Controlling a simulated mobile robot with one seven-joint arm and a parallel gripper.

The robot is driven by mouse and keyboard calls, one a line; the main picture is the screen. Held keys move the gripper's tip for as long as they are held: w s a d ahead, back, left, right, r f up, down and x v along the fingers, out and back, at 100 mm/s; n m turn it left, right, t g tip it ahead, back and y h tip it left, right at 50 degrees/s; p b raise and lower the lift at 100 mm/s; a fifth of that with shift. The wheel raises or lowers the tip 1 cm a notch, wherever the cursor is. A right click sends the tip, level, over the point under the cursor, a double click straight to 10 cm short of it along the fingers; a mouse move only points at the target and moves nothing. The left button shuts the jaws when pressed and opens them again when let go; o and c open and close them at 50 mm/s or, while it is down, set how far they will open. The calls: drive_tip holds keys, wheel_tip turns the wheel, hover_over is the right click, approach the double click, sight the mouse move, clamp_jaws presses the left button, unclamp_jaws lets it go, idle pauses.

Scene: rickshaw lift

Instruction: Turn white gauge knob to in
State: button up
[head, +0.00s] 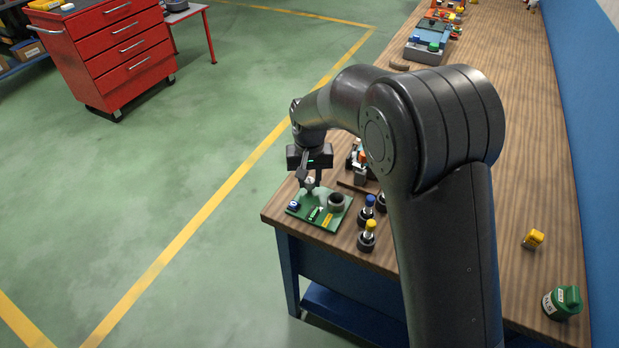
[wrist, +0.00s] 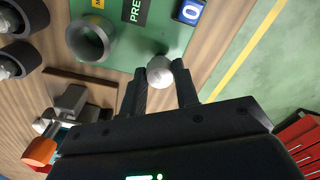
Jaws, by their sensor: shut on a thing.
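A white round gauge knob (wrist: 158,70) stands at the edge of a green board (wrist: 172,46) on the bench. In the head view the knob (head: 310,182) is small, at the board's back left. My gripper (wrist: 162,84) is shut on the knob, one finger on each side of it. In the head view my gripper (head: 309,178) points down over the board. The board also carries a dark ring-shaped part (wrist: 90,38), a label with partly visible letters (wrist: 134,10) and a blue tile with a white mark (wrist: 190,11). The knob's pointer cannot be made out.
Dark round stands with a blue-topped piece (head: 368,205) and a yellow-topped piece (head: 370,228) are right of the board. A green canister (head: 563,303) and a yellow item (head: 533,238) lie farther right on the wooden bench (head: 505,180). Open floor lies to the left.

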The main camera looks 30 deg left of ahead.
sight(309, 181)
drive_tip(key=m, duration=0.4)
drive_tip(key=shift+m, duration=2.3)
drive_tip(key=o, duration=1)
wheel_tip(309, 181, up, 11)
drive_tip(key=shift+f, duration=0.1)
